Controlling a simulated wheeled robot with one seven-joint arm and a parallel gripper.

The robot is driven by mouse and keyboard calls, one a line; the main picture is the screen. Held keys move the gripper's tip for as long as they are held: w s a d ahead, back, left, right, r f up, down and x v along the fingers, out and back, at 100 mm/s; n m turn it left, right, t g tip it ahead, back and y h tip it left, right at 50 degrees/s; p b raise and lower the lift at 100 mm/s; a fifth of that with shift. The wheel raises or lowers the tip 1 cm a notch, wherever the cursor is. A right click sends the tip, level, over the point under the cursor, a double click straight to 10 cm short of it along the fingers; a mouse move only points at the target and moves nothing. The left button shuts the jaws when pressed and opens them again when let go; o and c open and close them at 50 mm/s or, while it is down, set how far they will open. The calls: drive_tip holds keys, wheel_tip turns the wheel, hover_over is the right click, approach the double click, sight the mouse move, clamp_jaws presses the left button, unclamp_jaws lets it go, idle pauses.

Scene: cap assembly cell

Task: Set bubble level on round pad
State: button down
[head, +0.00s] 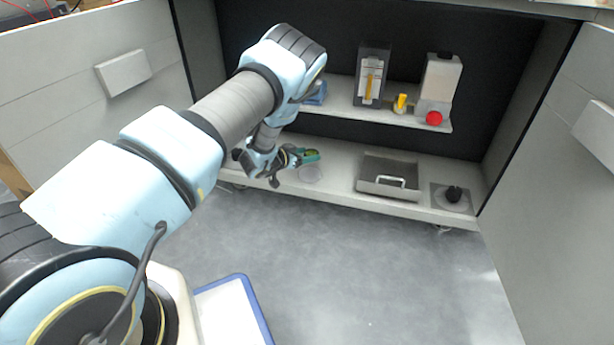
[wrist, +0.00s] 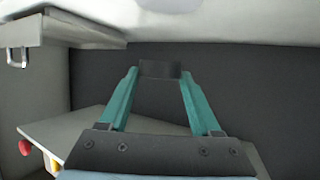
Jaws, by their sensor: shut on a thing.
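My gripper (head: 308,156) is over the left part of the lower shelf in the head view. In the wrist view its teal fingers (wrist: 160,72) are shut on a small dark piece (wrist: 160,69), which I take to be the bubble level. In the head view the held piece is too small to make out clearly. A pale round disc (head: 311,174), likely the round pad, lies on the lower shelf just below my gripper. The held piece looks above the disc; I cannot tell how large the gap is.
A grey tray with a handle (head: 388,188) and a plate with a black knob (head: 454,195) stand right on the lower shelf (head: 340,188).

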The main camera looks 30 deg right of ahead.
sight(306, 176)
wheel_tip(306, 176, down, 7)
drive_tip(key=b, duration=0.2)
drive_tip(key=shift+b, duration=0.35)
drive_tip(key=shift+c, duration=0.4)
unclamp_jaws()
drive_tip(key=shift+a+r, duration=0.1)
drive_tip(key=shift+r, duration=0.05)
drive_tip(key=p+v, duration=0.6)
drive_tip(key=v, duration=0.6)
